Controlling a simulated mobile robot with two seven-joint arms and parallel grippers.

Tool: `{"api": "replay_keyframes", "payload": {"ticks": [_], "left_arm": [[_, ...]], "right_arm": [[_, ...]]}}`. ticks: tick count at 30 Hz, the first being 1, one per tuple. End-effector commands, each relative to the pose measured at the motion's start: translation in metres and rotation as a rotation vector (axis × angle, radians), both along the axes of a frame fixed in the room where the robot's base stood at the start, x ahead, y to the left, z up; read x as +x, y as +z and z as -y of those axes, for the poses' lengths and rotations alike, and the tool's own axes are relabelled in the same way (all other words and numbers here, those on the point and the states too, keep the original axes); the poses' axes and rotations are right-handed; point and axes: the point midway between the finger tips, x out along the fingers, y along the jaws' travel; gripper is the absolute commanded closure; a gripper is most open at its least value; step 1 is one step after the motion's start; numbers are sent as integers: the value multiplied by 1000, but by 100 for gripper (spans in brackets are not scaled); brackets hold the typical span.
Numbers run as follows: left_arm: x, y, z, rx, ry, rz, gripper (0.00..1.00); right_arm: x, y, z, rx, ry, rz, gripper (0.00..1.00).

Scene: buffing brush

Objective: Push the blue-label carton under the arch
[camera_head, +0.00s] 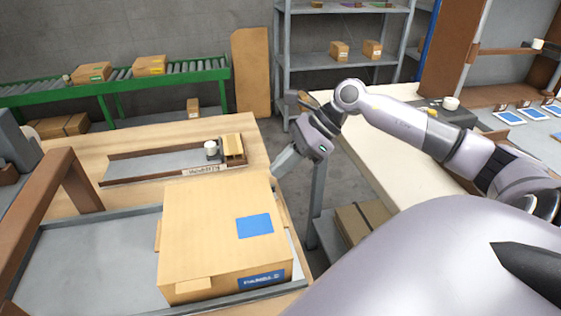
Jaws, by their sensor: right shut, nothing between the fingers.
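The blue-label carton (200,222) is a large tan box with a blue patch on top and a blue label on its near side. It sits at the right end of a grey metal tray or track (85,262) on the wooden table. The brown arch (75,180) stands over the left part of that track, to the left of the carton and apart from it. My right gripper (281,168) is shut and empty, pointing down just beyond the carton's far right corner. Whether it touches the carton I cannot tell. My left gripper is out of view.
A shallow tray (150,167) with a small white cup (211,149) and a tan block (233,149) lies behind the carton. A pale table (355,140) stands to the right, past a gap. The track between carton and arch is clear.

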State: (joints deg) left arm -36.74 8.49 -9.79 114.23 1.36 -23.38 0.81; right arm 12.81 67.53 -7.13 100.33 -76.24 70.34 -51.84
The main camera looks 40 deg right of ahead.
Motion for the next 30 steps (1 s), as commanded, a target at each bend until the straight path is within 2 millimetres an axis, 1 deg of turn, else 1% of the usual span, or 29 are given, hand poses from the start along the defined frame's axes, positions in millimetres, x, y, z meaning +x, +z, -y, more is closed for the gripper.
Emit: {"api": "replay_keyframes", "payload": {"ticks": [4, 14, 17, 23, 30], "left_arm": [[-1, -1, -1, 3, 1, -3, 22], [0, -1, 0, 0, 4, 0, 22], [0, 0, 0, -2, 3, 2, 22], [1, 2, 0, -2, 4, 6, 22], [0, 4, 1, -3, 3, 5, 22]], "right_arm": [[2, 0, -4, 0, 1, 1, 100], [2, 0, -4, 0, 1, 1, 100], [4, 0, -8, 0, 1, 2, 100], [16, 1, -29, 4, 3, 4, 100], [36, 1, -66, 4, 4, 2, 100]]}}
